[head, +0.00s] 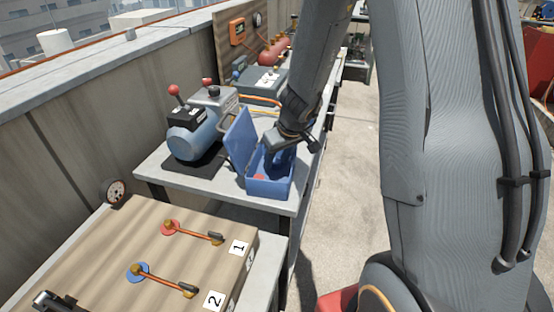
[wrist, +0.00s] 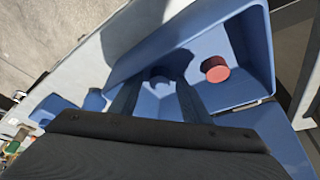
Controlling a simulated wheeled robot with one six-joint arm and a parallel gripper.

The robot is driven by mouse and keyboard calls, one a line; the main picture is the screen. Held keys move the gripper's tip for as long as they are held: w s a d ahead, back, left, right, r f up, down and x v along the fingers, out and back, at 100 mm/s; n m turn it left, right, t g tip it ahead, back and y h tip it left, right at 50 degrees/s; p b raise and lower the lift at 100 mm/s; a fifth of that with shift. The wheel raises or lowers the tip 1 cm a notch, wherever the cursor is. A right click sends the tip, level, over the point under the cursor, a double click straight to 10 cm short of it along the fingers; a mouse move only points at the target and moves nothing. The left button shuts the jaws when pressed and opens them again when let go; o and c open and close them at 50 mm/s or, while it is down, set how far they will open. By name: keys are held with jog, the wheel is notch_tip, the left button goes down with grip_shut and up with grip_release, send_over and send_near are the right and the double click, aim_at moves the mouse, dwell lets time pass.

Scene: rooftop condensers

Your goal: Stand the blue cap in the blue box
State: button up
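The blue box (head: 268,186) stands open on the far bench, its lid (head: 241,141) raised on the left. It also fills much of the wrist view (wrist: 245,62). My gripper (head: 281,158) reaches down into the box. In the wrist view its two dark fingers (wrist: 160,92) stand apart, over the box floor. A blue shape with a dark outline shows between the fingertips; blue on blue and shadow, I cannot tell whether it is the blue cap or whether it is gripped. A red cap (wrist: 215,68) lies in the box, to the right of the fingers.
A blue pump (head: 188,140) with red-topped levers stands on the bench left of the lid. A nearer wooden panel (head: 190,250) carries two orange-handled valves, with labels 1 and 2. A grey case (head: 262,84) sits beyond the box. Open floor lies right of the benches.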

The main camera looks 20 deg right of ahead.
jog(key=p+v, duration=0.4)
jog(key=v, duration=0.8)
jog(key=s+a+m+g+h, duration=0.1)
jog(key=s+a+m+g, duration=0.1)
jog(key=s, duration=1.5)
jog(key=shift+s+r+m+g, duration=0.3)
jog(key=shift+r+m+g, duration=0.05)
jog(key=shift+m+g, duration=0.25)
jog(key=shift+c, duration=0.3)
